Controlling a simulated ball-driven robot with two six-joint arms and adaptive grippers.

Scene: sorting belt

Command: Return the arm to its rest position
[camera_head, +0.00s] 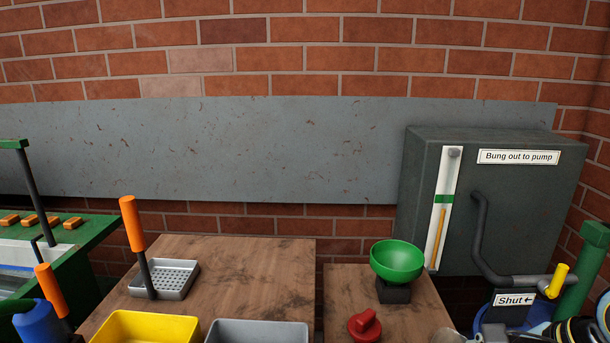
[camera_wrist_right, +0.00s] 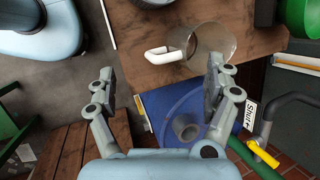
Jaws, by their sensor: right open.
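My right gripper (camera_wrist_right: 161,72) is open in the right wrist view, with its two grey jointed fingers spread wide apart and nothing held between them. Beyond the fingers, a clear jug (camera_wrist_right: 214,44) with a white handle is on a wooden surface (camera_wrist_right: 130,24). Below it in that view is a blue drum (camera_wrist_right: 158,108) with a grey round fitting (camera_wrist_right: 185,127) on top.
A green bowl (camera_head: 397,258) on a black block and a red knobbed piece (camera_head: 365,325) are on the right wooden top. A yellow bin (camera_head: 150,326), grey bin (camera_head: 258,333) and perforated tray (camera_head: 178,278) are left. A grey cabinet (camera_head: 520,200) and yellow-handled valve (camera_head: 557,281) stand right.

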